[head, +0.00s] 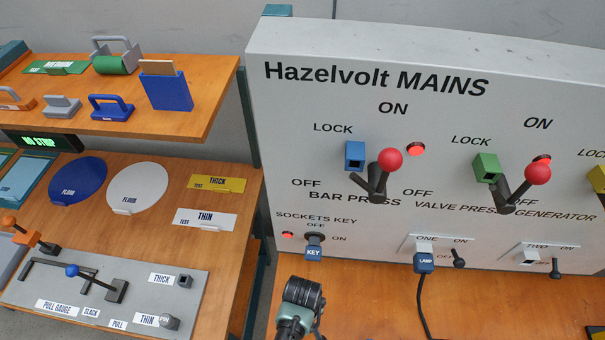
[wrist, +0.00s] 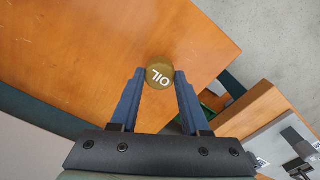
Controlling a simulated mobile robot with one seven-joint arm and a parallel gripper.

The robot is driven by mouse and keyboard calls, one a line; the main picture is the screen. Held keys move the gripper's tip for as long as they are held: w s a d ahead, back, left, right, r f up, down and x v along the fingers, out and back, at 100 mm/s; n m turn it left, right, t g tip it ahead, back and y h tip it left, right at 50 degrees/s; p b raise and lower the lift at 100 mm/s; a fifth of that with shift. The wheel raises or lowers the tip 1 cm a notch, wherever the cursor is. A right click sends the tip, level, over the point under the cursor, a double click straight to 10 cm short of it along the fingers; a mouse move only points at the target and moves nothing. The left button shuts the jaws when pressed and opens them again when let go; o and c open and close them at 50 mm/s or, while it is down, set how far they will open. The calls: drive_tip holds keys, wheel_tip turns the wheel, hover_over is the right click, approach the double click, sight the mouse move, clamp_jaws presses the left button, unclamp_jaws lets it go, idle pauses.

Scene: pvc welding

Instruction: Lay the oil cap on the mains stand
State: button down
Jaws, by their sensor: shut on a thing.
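The oil cap (wrist: 160,76) is a round brownish-gold disc with white OIL lettering. My gripper (wrist: 160,80) is shut on it, with one blue finger on each side near the tips. In the wrist view the cap shows over the orange wooden top of the mains stand (wrist: 95,55); I cannot tell the height between them. In the head view the mains stand (head: 480,303) has its wooden top below the large grey Hazelvolt MAINS panel (head: 330,110). Part of my arm shows at the bottom of the head view, but the fingers and cap cannot be made out there.
The panel carries red-knobbed levers (head: 390,160), a blue KEY (head: 314,252) and a LAMP plug (head: 423,263) whose black cable crosses the wooden top. A wooden shelf unit (head: 235,180) stands at left, with a gap between. The visible wooden top is mostly clear.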

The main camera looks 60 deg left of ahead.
drive_tip(key=shift+f, duration=0.2)
drive_tip(key=shift+c, duration=1.9)
unclamp_jaws()
drive_tip(key=shift+r, duration=0.1)
wheel_tip(320, 180, up, 12)
drive_tip(key=shift+r, duration=0.1)
